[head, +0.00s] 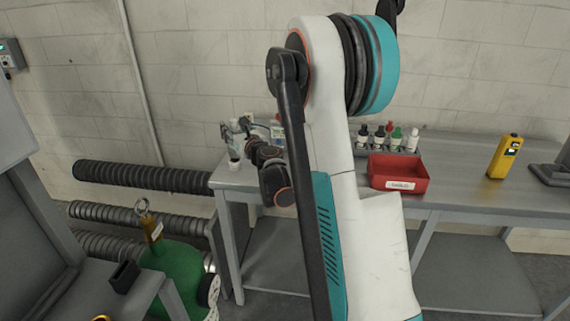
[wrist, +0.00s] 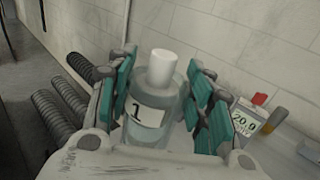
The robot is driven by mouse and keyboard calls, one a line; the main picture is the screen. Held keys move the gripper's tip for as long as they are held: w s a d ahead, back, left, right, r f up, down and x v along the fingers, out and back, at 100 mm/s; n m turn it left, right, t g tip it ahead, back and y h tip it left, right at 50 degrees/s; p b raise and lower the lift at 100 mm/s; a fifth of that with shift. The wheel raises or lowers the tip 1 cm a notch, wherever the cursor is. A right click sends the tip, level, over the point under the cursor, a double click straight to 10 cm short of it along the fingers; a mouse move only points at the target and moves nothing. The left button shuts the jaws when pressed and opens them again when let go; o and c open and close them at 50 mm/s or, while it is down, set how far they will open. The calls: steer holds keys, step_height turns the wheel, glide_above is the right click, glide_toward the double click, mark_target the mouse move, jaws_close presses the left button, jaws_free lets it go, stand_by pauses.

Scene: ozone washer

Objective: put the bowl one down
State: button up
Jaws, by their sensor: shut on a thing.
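No bowl shows; in the wrist view there is a clear bottle with a white cap and a label marked "1" (wrist: 150,118). My gripper (wrist: 163,90) is shut on this bottle, with teal-padded fingers on both sides of it. The bottle looks about upright between the fingers, and its base is hidden by my gripper. I cannot tell whether the bottle touches the table.
A red bin (head: 398,174) and several small bottles (head: 396,138) stand on the table right of my arm, with a yellow meter (head: 505,156) farther right. A display reading 20.9 (wrist: 246,118) is close right in the wrist view. Ribbed hoses (head: 145,177) and a green cylinder (head: 178,268) are left.

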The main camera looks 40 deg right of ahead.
steer(key=s+d+r+m+h+p, duration=0.15)
steer(key=d+r, duration=0.25)
steer(key=d, duration=0.5)
steer(key=s+d+r+p, duration=0.3)
steer(key=d+r, duration=0.1)
steer(key=d, duration=0.5)
step_height(320, 180, down, 20)
steer(key=b, duration=0.6)
steer(key=shift+s+d+f, duration=0.1)
steer(key=shift+f+b, duration=0.15)
steer(key=shift+b, duration=0.25)
steer(key=o, duration=1.6)
steer(key=shift+c, duration=0.2)
steer(key=shift+r, duration=0.2)
steer(key=v, duration=1.2)
steer(key=shift+r, duration=0.2)
